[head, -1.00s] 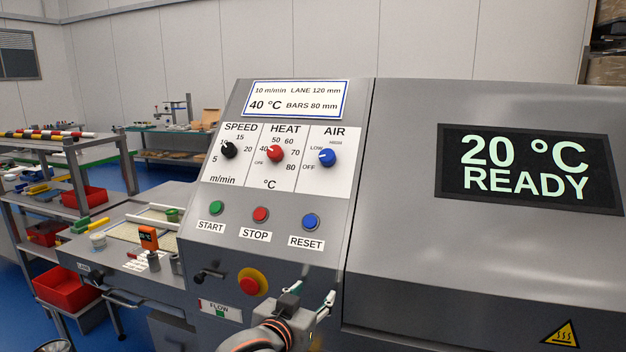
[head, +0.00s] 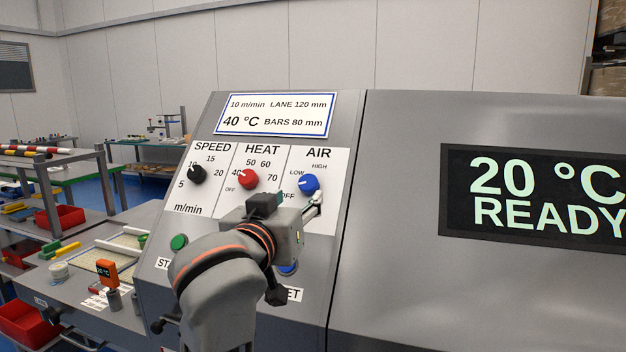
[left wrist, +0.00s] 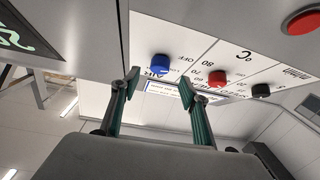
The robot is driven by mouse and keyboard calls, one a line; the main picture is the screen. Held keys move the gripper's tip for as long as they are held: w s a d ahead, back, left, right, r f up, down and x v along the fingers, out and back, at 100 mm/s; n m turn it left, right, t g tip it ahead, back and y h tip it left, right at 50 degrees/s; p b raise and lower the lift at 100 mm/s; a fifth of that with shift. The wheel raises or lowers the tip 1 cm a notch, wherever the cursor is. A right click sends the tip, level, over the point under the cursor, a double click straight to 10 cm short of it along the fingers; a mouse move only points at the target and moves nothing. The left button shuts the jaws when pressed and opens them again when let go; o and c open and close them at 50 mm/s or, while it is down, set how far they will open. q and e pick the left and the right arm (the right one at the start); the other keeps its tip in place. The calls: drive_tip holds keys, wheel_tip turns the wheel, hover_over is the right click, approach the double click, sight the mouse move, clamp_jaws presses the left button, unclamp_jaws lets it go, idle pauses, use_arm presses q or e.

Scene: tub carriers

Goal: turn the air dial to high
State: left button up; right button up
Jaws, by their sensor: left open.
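The blue AIR dial (head: 308,184) is on the white panel at the right of the dial row. Its white mark points left, toward LOW; HIGH is printed above it. My left gripper (head: 296,205) is open and empty, just below and in front of this dial, apparently not touching it. In the left wrist view the blue dial (left wrist: 160,62) shows just beyond the gap between the open fingertips (left wrist: 160,86). The arm hides part of the lower panel. My right gripper is not in view.
The red HEAT dial (head: 247,179) and black SPEED dial (head: 197,174) sit left of the AIR dial. The green button (head: 179,242) and partly hidden blue button (head: 288,268) are below. The display (head: 540,195) reads 20 °C READY.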

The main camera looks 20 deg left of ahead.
sight(307, 183)
use_arm(q)
drive_tip(key=w, duration=0.4)
drive_tip(key=w+r, duration=0.1)
drive_tip(key=w, duration=0.1)
drive_tip(key=shift+w+a, duration=0.15)
drive_tip(key=shift+w+f, duration=0.1)
drive_tip(key=shift+w, duration=0.45)
drive_tip(key=c, duration=1.1)
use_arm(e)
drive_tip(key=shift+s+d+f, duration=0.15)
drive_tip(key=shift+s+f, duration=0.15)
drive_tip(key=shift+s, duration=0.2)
